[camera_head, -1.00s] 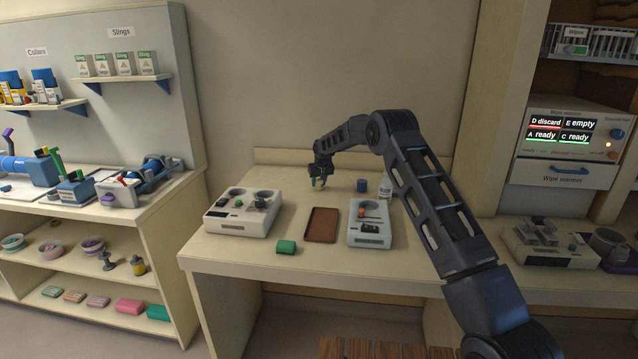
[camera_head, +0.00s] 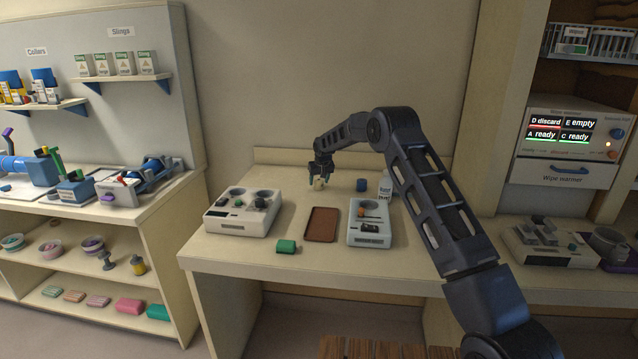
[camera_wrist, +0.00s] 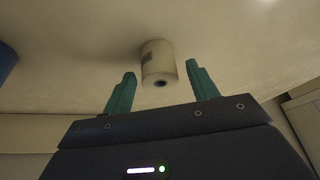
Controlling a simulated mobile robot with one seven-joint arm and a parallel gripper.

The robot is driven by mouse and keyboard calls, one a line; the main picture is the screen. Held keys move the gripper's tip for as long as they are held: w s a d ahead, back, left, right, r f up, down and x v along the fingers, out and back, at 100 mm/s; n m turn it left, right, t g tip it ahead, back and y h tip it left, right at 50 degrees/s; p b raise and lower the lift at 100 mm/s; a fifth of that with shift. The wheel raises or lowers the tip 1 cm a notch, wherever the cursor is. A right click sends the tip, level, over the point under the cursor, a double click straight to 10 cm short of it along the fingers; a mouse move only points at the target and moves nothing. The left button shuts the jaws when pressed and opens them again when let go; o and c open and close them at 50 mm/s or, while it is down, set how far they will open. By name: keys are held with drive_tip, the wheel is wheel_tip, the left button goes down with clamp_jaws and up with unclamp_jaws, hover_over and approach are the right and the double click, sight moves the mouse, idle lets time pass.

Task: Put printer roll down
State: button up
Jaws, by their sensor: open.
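The printer roll (camera_head: 318,184) is a small cream cylinder on the back part of the table (camera_head: 240,259). My gripper (camera_head: 320,176) is just above it at the end of my reaching arm. In the wrist view the roll (camera_wrist: 158,62) shows a dark hole in its end and a faint printed patch on its side. The two green fingers of my gripper (camera_wrist: 160,80) are spread on either side of it, with a visible gap at each side. Nothing is held.
A blue cylinder (camera_head: 362,185) and a white bottle (camera_head: 386,187) stand right of the roll. Nearer are a white device (camera_head: 238,226), a brown tray (camera_head: 321,225), a pale device (camera_head: 369,238) and a green block (camera_head: 286,246). Table is clear left of the roll.

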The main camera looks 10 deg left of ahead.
drive_tip(key=v, duration=1.1)
drive_tip(key=s+d+r+m, duration=0.1)
drive_tip(key=s+d+r, duration=0.4)
drive_tip(key=d+r, duration=0.3)
drive_tip(key=s+d+r, duration=0.5)
drive_tip(key=d+r, duration=0.2)
drive_tip(key=d, duration=0.1)
drive_tip(key=s+d+r+m+h, duration=0.1)
drive_tip(key=s+d+r, duration=0.7)
drive_tip(key=s+d, duration=0.55)
drive_tip(key=s+d+m, duration=0.1)
drive_tip(key=s+d, duration=0.4)
drive_tip(key=s, duration=0.5)
drive_tip(key=s+d+m, duration=0.1)
drive_tip(key=s+d, duration=0.5)
drive_tip(key=s, duration=0.4)
drive_tip(key=s+d+f, duration=0.2)
drive_tip(key=s+f, duration=0.1)
drive_tip(key=s, duration=0.5)
drive_tip(key=s+d+f+m+h, duration=0.1)
drive_tip(key=s+d+f, duration=0.1)
drive_tip(key=s, duration=0.7)
drive_tip(key=shift+d+f+t, duration=0.2)
drive_tip(key=shift+f+t, duration=0.1)
drive_tip(key=shift+f, duration=0.25)
